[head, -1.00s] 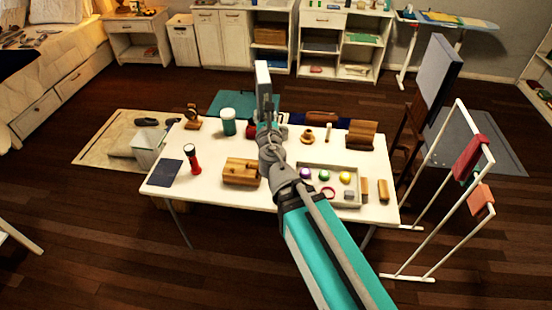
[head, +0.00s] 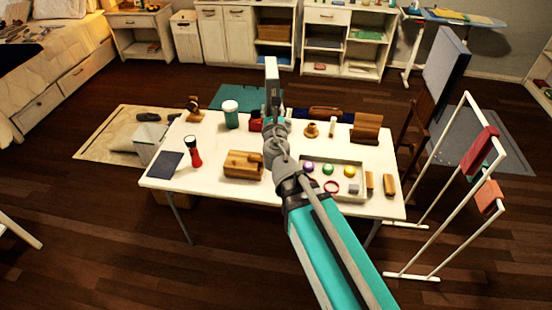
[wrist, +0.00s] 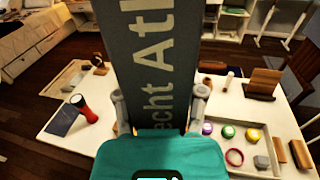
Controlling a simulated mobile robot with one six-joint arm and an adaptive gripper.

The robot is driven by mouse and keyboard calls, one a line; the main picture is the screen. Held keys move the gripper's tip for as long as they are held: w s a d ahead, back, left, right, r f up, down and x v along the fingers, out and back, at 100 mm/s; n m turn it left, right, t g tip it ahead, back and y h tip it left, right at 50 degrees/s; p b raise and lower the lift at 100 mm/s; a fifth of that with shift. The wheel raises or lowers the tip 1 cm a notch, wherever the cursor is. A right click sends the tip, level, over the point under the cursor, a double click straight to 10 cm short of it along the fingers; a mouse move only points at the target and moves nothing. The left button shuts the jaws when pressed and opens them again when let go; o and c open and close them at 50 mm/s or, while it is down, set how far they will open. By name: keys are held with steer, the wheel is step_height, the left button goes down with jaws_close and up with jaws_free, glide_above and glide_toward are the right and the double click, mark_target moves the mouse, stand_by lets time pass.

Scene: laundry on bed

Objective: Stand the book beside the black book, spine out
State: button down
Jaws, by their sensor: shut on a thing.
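My gripper (head: 272,117) is raised over the middle of the white table. It is shut on a dark grey book (head: 271,78), which stands up from the fingers and shows almost edge-on in the head view. In the wrist view the book (wrist: 150,50) fills the centre between the two fingers, its large pale letters running along its length. I cannot make out a black book for certain in either view. A dark blue flat item (head: 165,168) lies on the table's left end.
The table (head: 215,190) holds a red flashlight (head: 193,153), a wooden block (head: 243,165), a green jar (head: 230,115) and a tray (head: 345,168) of small things. A drying rack (head: 460,200) stands at the right. Open shelves (head: 340,40) line the back wall.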

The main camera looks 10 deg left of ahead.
steer(key=w+d+f+m+h+b, duration=0.1)
steer(key=w+f+b, duration=0.4)
steer(key=f+b, duration=0.6)
steer(key=w+d+f+m+h+b, duration=0.1)
steer(key=w+f+b, duration=0.4)
steer(key=f+b, duration=0.7)
steer(key=shift+w+d+f+t+h, duration=0.2)
steer(key=shift+d+f+t+h, duration=0.15)
steer(key=shift+d+h, duration=0.6)
steer(key=shift+w, duration=0.1)
steer(key=w+a+f+b, duration=0.4)
steer(key=w+f+b, duration=0.5)
steer(key=w, duration=0.3)
steer(key=shift+w, duration=0.15)
